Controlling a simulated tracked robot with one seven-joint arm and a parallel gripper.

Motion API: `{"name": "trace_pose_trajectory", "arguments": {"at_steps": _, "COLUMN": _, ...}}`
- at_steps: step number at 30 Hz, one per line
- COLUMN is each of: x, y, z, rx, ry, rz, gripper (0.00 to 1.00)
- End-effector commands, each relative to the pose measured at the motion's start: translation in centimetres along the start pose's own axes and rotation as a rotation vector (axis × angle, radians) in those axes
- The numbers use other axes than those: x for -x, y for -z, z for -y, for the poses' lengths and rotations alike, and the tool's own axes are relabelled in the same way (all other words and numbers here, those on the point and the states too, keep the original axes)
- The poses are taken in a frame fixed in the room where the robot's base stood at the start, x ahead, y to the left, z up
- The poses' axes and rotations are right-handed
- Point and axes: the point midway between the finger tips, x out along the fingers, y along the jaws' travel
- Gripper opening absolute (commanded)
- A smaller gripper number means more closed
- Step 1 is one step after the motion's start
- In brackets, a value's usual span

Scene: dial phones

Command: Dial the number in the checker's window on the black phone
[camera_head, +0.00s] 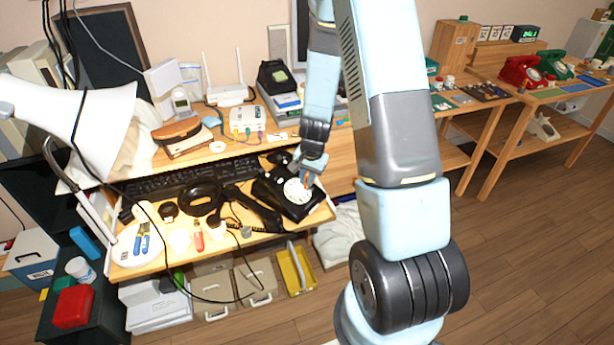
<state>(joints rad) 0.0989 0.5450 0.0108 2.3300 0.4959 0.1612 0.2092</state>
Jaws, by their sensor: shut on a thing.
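The black phone (270,194) sits at the right end of the lower desk surface, its white round dial (297,191) facing up. A long black handset-like piece (256,211) lies along its left side. My gripper (307,180) points down at the right part of the dial. It is shut on a small orange thing (308,181), mostly hidden by the fingers. The tip is at or just above the dial; I cannot tell whether it touches.
A keyboard (170,182), a black ring-shaped thing (199,197) and cables crowd the desk left of the phone. A white lamp (75,115) overhangs the left side. Several devices, including a white router (228,95), stand on the raised shelf. A red phone (520,72) is on the far right table.

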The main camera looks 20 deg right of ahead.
Motion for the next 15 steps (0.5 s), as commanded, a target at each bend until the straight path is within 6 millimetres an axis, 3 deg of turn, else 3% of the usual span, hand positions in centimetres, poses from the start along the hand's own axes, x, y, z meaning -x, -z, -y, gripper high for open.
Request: {"name": "trace_pose_trajectory", "arguments": {"at_steps": 15, "x": 0.1, "y": -4.3, "z": 0.5, "rx": 0.0, "ry": 0.0, "rz": 0.0, "gripper": 0.0}}
